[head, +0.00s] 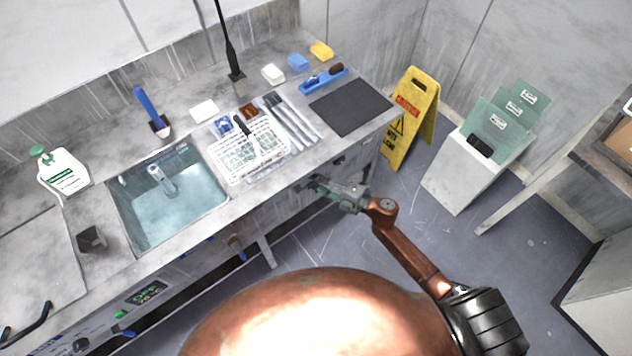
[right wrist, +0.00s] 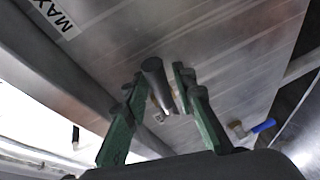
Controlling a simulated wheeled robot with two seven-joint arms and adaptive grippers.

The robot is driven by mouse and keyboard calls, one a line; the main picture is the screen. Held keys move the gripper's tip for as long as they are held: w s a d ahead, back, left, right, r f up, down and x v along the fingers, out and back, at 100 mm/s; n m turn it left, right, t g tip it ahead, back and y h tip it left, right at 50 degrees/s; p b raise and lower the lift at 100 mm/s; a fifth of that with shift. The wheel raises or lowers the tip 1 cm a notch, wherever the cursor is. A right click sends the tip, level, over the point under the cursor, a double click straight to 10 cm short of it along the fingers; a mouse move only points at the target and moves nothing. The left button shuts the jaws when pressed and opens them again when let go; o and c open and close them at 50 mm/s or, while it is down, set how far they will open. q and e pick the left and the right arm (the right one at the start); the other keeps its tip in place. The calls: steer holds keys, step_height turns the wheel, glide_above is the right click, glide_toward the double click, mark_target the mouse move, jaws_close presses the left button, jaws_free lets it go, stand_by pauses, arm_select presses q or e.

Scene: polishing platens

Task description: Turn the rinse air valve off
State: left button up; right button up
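My right gripper (head: 318,184) is at the front of the bench, on the right of the sink; its green fingers also show in the right wrist view (right wrist: 162,88). The fingers are apart. A dark grey lever-like bar (right wrist: 155,78) shows between the fingertips, with a small brass-coloured fitting (right wrist: 160,117) near its lower end; I cannot tell whether the fingers touch it. Another valve with a blue handle (right wrist: 263,126) is to the right in the wrist view. No readable label shows which is the rinse air valve. My left gripper is not in view.
A yellow floor sign (head: 425,90) and a white bin (head: 455,180) stand right of the bench. Open floor lies before the bench.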

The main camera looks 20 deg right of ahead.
jaws_close()
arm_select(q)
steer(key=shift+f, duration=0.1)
arm_select(e)
steer(key=shift+f, duration=0.1)
stand_by(0.4)
